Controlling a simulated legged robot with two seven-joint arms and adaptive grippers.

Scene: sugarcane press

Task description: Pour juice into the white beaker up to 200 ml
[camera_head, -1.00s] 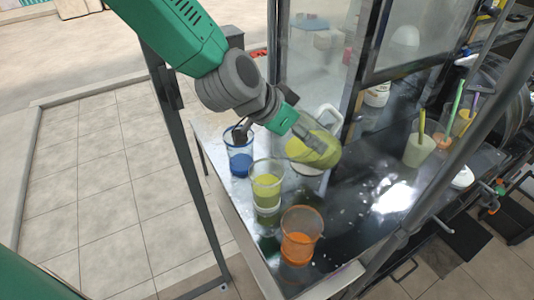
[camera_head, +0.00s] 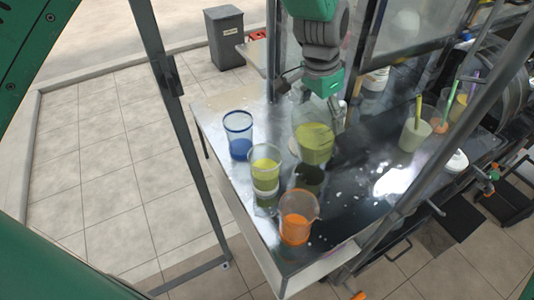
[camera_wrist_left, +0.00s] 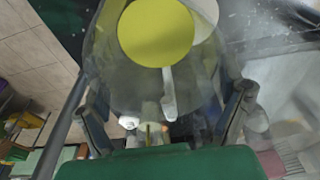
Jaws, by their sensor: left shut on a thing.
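My left gripper (camera_head: 335,108) comes in from the top of the head view and is shut on a clear jug (camera_head: 315,145) of yellow-green juice. The jug looks upright, close above or on the dark counter; I cannot tell which. In the left wrist view the jug (camera_wrist_left: 118,85) stands between the two fingers. Left of it, a clear beaker with yellow-green juice (camera_head: 265,172) has a whitish base. A blue-filled beaker (camera_head: 239,140) stands behind, an orange-filled one (camera_head: 297,222) in front. I cannot tell surely which is the white beaker, and cannot read any scale. My right gripper is out of view.
A dark glass (camera_head: 308,178) stands between the jug and the orange beaker. A pale cup with a straw (camera_head: 415,134) stands at the right. Metal frame posts (camera_head: 180,130) flank the counter (camera_head: 345,225). A grey bin (camera_head: 225,38) stands on the floor behind.

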